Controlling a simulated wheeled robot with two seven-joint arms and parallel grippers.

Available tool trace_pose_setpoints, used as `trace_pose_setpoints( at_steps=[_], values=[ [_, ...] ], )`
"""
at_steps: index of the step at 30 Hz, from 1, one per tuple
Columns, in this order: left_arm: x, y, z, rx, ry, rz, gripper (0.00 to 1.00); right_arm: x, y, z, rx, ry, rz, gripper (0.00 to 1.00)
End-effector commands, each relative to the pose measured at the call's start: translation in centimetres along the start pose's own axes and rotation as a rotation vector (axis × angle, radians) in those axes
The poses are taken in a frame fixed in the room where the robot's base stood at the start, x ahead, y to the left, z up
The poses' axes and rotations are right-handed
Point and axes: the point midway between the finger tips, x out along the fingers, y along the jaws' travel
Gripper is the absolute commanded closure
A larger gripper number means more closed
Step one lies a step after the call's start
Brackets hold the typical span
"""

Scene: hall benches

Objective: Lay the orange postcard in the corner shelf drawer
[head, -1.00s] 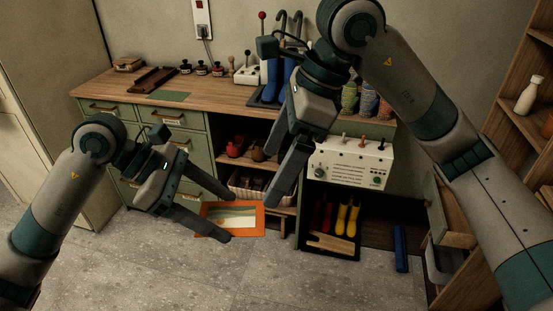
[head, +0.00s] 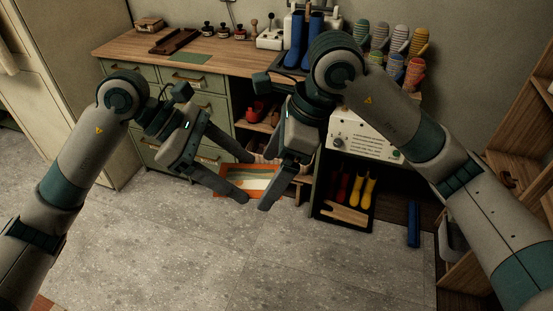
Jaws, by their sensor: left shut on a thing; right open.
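The orange postcard (head: 235,194), with a pale landscape picture in its middle, is held flat above the floor in front of the bench. My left gripper (head: 246,180) is shut on it. My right gripper (head: 272,180) is open and empty, just right of the card, its fingers pointing down; one finger is partly hidden. The wooden corner shelf (head: 530,140) stands at the right edge, only partly in view. My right arm covers much of its near side, and I cannot make out its drawer clearly.
A green bench (head: 150,68) with a wooden top runs along the back wall, with blue boots (head: 317,40) and several patterned mittens (head: 400,40) on it. A black tray (head: 345,215) with coloured boots stands below. A blue object (head: 413,225) is on the floor. The front floor is clear.

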Motion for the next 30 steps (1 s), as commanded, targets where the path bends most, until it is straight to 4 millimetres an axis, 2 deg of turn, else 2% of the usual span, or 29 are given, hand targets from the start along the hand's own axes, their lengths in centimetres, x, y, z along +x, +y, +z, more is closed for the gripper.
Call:
trace_pose_setpoints(
  at_steps=[9,10,15,17,18,20,30],
  values=[
    [0.00,0.00,0.00,0.000,0.000,0.000,0.55,0.20,-0.02,0.00,0.000,0.000,-0.001,0.08],
    [0.00,0.00,0.00,0.000,0.000,0.000,0.55,0.20,-0.02,0.00,0.000,0.000,-0.001,0.10],
    [-0.01,0.01,0.01,0.000,0.000,0.000,0.55,0.19,-0.02,0.00,0.000,0.000,-0.001,0.51],
    [-0.01,0.01,0.00,0.000,0.000,0.000,0.55,0.18,-0.02,0.00,0.000,0.000,-0.001,0.52],
    [-0.01,0.01,0.00,0.000,0.000,0.000,0.21,0.18,-0.02,0.00,0.000,0.000,-0.001,0.55],
    [-0.01,0.01,0.00,0.000,0.000,0.000,0.09,0.17,-0.02,0.00,0.000,0.000,-0.001,0.55],
    [-0.11,0.01,0.00,0.000,0.000,0.000,0.09,0.17,-0.02,0.00,0.000,0.000,-0.001,0.55]
  ],
)
